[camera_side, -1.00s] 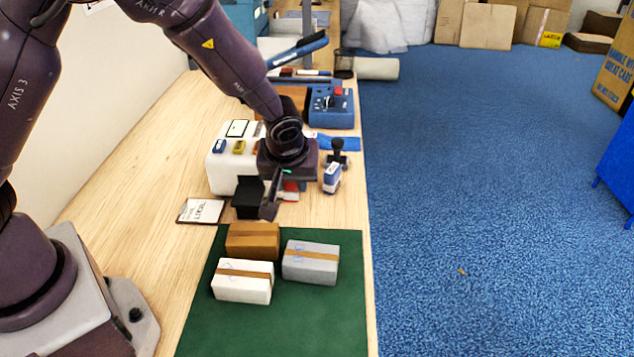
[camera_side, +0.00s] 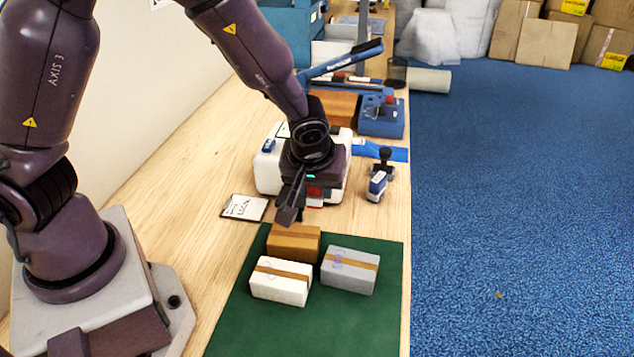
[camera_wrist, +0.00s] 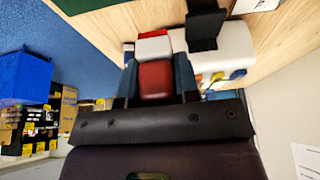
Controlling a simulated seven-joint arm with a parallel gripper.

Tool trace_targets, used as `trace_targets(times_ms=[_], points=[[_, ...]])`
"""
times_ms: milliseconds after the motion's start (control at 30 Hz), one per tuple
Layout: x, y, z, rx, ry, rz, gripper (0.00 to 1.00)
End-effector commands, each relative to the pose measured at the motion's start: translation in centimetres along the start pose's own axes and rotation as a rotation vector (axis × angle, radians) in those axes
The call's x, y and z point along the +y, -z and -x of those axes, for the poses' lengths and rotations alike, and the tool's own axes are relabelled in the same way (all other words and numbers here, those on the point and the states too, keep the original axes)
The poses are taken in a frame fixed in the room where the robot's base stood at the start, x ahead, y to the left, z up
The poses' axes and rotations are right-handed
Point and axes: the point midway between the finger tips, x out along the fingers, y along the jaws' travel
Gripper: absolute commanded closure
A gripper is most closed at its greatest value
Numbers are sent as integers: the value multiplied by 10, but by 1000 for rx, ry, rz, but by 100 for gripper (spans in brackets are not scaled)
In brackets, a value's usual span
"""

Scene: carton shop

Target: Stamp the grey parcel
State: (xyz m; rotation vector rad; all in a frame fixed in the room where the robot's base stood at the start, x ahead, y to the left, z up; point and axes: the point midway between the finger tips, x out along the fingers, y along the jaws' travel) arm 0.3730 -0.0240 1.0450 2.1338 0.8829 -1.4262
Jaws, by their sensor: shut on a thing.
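The grey parcel (camera_side: 350,281) lies on the green mat with a brown tape band and a faint blue mark on top. My gripper (camera_side: 296,208) hangs beyond the parcels, near the white unit. In the wrist view my gripper (camera_wrist: 157,84) is shut on a red-topped stamp (camera_wrist: 156,78), one finger on each side. The stamp's lower end is hidden.
A brown parcel (camera_side: 293,238) and a white parcel (camera_side: 281,292) share the green mat (camera_side: 300,335) with the grey one. A card (camera_side: 244,207) lies left of my gripper. The white unit (camera_side: 268,170) and a blue device (camera_side: 381,118) stand behind. The mat's front is clear.

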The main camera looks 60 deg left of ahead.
Motion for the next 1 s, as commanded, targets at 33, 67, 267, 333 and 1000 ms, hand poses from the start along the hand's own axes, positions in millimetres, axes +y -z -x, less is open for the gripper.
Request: trace_targets(times_ms=[33, 67, 267, 333, 1000], points=[[3, -4, 0, -1, -1, -13, 86], [6, -6, 0, 0, -3, -26, 86], [55, -38, 2, 7, -23, -108, 86], [72, -50, 4, 7, -24, -106, 86], [94, -77, -28, 0, 1, 2, 86]])
